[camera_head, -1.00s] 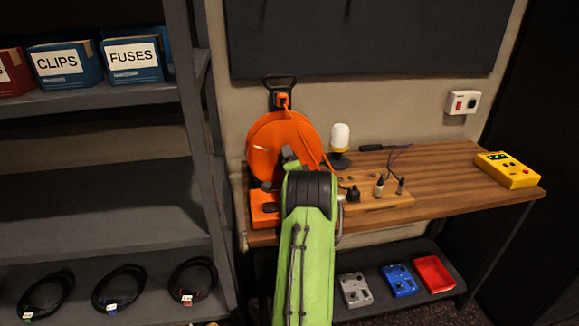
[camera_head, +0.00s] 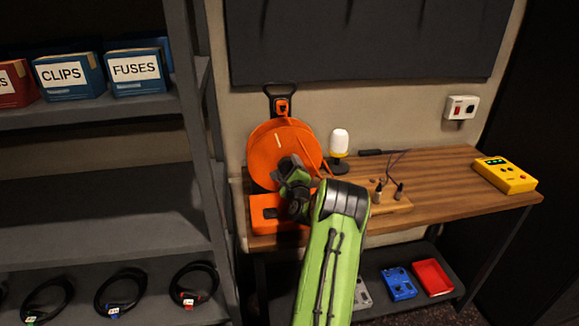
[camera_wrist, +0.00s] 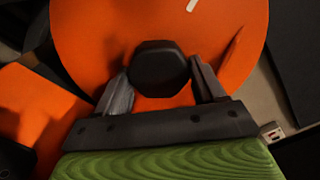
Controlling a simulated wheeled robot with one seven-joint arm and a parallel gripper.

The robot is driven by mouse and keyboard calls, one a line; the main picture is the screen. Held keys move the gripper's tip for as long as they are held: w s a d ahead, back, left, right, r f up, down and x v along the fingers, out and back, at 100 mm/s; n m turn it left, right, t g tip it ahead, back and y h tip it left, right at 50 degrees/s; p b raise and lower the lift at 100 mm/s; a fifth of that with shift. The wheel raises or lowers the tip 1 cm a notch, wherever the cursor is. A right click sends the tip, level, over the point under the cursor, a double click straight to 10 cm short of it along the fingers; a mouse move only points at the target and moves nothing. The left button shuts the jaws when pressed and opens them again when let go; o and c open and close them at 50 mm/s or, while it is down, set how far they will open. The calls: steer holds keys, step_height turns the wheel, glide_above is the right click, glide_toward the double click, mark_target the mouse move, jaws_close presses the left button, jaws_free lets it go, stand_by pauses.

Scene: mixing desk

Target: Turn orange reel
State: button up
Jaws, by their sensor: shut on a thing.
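The orange reel (camera_head: 262,152) stands upright on an orange base (camera_head: 265,208) at the left end of the wooden desk. It bears a short pale mark near its upper part, which shows at the top of the wrist view. In the wrist view the disc (camera_wrist: 90,45) fills the upper middle, with a black faceted knob (camera_wrist: 158,62) in front of it. My gripper (camera_wrist: 162,80) has one finger on each side of this knob and is shut on it. In the head view my gripper (camera_head: 291,170) covers the lower middle of the reel and hides the knob.
A white-topped lamp (camera_head: 339,145) stands right of the reel. A small wooden board (camera_head: 400,206) with dark pegs lies beside my arm, and a yellow box (camera_head: 504,175) sits at the desk's right end. A grey shelf rack (camera_head: 200,140) stands close on the left.

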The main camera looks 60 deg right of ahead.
steer(key=shift+m, duration=0.6)
steer(key=o, duration=1.4)
steer(key=shift+f, duration=0.1)
steer(key=shift+o, duration=0.2)
steer(key=b+v, duration=0.5)
steer(key=v, duration=1)
steer(key=shift+s+a+b, duration=0.3)
